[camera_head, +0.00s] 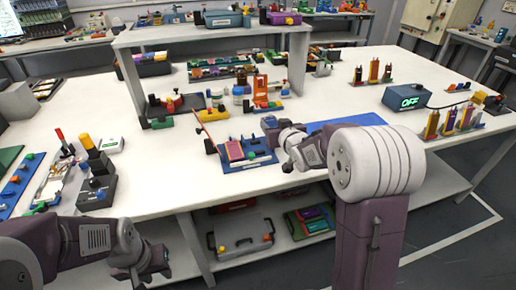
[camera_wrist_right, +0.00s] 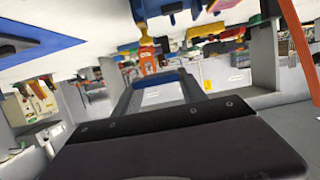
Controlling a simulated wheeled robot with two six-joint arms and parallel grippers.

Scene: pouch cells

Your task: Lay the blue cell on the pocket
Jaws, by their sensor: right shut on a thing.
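My right gripper (camera_head: 270,126) is over the table beside a small blue fixture (camera_head: 262,160) bearing a red and purple piece (camera_head: 234,150). In the right wrist view its two grey fingers (camera_wrist_right: 157,84) close around a thin piece with a blue edge (camera_wrist_right: 160,77), which looks like the blue cell. The cell is too small to make out in the head view. I cannot tell which part of the fixture is the pocket. My left gripper (camera_head: 152,264) hangs in front of the table's front edge, away from the fixture; its fingers are unclear.
A blue mat (camera_head: 345,124) lies right of the fixture, partly behind my right arm. A box reading OFF (camera_head: 405,97) and upright coloured pieces (camera_head: 450,121) stand at the right. A raised shelf (camera_head: 205,34) stands behind.

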